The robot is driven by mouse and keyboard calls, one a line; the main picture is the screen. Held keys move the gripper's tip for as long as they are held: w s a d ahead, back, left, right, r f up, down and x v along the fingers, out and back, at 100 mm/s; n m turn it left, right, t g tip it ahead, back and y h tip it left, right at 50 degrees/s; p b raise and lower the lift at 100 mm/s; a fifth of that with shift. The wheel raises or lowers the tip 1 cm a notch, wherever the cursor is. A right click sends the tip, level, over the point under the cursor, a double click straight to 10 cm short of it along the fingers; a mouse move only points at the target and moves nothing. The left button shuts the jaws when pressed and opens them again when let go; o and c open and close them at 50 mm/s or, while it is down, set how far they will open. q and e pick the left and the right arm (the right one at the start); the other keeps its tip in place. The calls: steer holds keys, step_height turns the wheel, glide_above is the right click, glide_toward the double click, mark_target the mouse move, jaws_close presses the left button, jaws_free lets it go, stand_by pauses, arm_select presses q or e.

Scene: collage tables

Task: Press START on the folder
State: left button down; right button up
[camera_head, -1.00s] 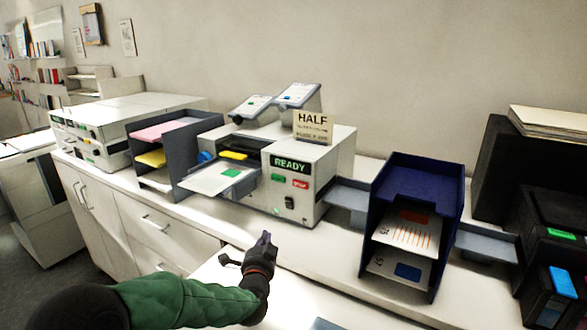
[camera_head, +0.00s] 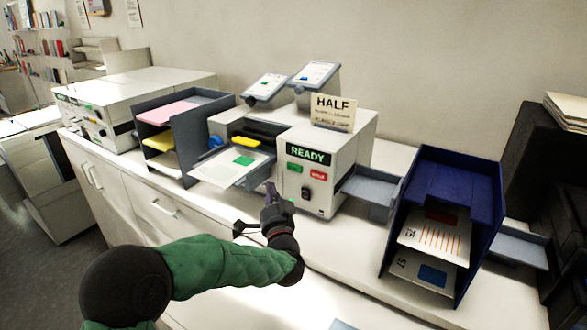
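The folder (camera_head: 352,145) is a white machine on the counter with a lit READY display (camera_head: 308,154). A red button (camera_head: 318,174) sits below the display, with a black switch (camera_head: 306,193) under it. A sheet with a green patch (camera_head: 232,168) lies on the folder's feed tray. My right gripper is out of view.
A HALF sign (camera_head: 333,112) stands on the folder. A grey paper rack (camera_head: 188,135) is to the left, and a dark blue rack (camera_head: 452,195) with printed sheets is to the right. The counter front between them is mostly clear.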

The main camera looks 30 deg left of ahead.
arm_select(q)
glide_toward(287, 165)
steer(key=a+r, duration=0.1)
steer(key=a, duration=0.3)
steer(key=shift+w+d+r, duration=0.1)
steer(key=shift+w+d, duration=0.05)
steer(key=shift+w, duration=0.65)
steer(key=shift+w+d+r, duration=0.1)
steer(key=shift+w+d, duration=0.05)
steer(key=shift+w, duration=0.7)
steer(key=shift+p, duration=0.35)
steer(key=shift+w, duration=0.4)
